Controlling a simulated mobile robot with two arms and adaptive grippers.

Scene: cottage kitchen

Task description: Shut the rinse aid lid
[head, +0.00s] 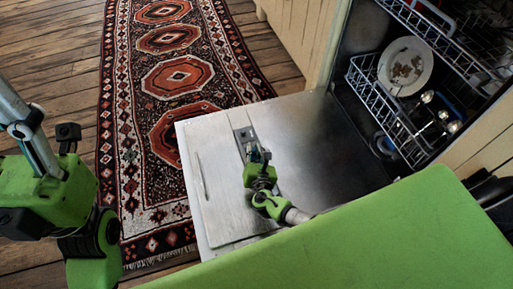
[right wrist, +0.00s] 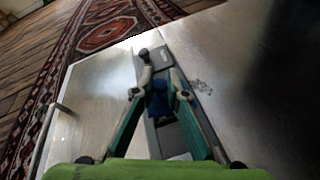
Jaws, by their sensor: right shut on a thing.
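The dishwasher door (head: 310,135) lies open and flat. A grey dispenser panel (head: 242,134) is set in its inner face, and it also shows in the right wrist view (right wrist: 154,60). My right gripper (head: 258,154) is over this panel. In the right wrist view its fingers (right wrist: 160,80) are closed in around a small dark blue piece, which seems to be the rinse aid lid (right wrist: 157,100). The fingers partly hide the lid, and its exact angle is hard to tell. A dark recess shows below it. My left arm is at the left edge; its gripper is out of view.
The lower dishwasher rack (head: 365,88) holds a soiled plate (head: 405,66) and several utensils, set back from the panel. A bar handle (head: 201,176) runs along the door's left part. A patterned rug (head: 170,75) lies on the wooden floor beyond.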

